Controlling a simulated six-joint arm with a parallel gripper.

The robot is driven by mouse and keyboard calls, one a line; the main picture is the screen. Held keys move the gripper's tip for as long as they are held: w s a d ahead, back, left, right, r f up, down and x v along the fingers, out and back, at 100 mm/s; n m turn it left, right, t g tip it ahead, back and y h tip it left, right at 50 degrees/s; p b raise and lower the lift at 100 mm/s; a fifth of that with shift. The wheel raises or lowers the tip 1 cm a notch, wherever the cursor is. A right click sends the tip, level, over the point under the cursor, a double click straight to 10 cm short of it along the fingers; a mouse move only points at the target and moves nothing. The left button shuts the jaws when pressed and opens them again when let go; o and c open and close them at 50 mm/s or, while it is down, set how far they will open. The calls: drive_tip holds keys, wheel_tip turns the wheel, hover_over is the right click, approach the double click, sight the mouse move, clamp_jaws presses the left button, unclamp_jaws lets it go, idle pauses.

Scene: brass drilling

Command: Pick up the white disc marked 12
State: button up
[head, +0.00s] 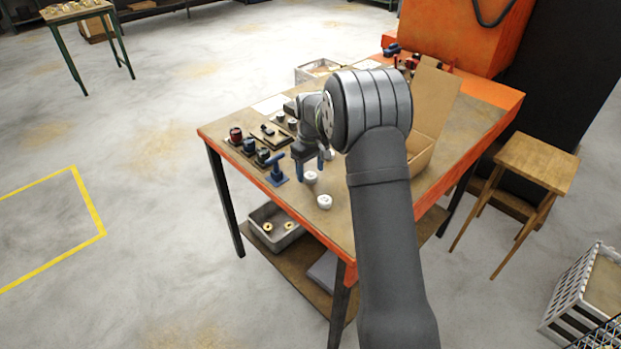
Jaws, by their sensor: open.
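Small white discs with dark marks on top stand on the workbench (237,127). One white disc (311,178) is just below my gripper, and another white disc (324,202) is closer to the bench's front edge. The marks are too small to read, so I cannot tell which disc is marked 12. My gripper (310,168) points down with its blue fingers apart and nothing visible between them. It is over or just behind the nearer-to-gripper disc; its exact height is unclear. Part of a pale round thing shows behind the fingers. My arm hides part of the bench.
A blue stand (277,170) is left of the discs. Several dark, red and blue fixtures (249,146) sit along the left edge. An open cardboard box (419,153) is on the right behind my arm. A grey bin (275,236) is on the lower shelf.

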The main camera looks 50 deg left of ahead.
drive_tip(key=shift+f, duration=0.85)
drive_tip(key=shift+c, duration=0.3)
drive_tip(key=c, duration=1)
drive_tip(key=shift+r, duration=0.1)
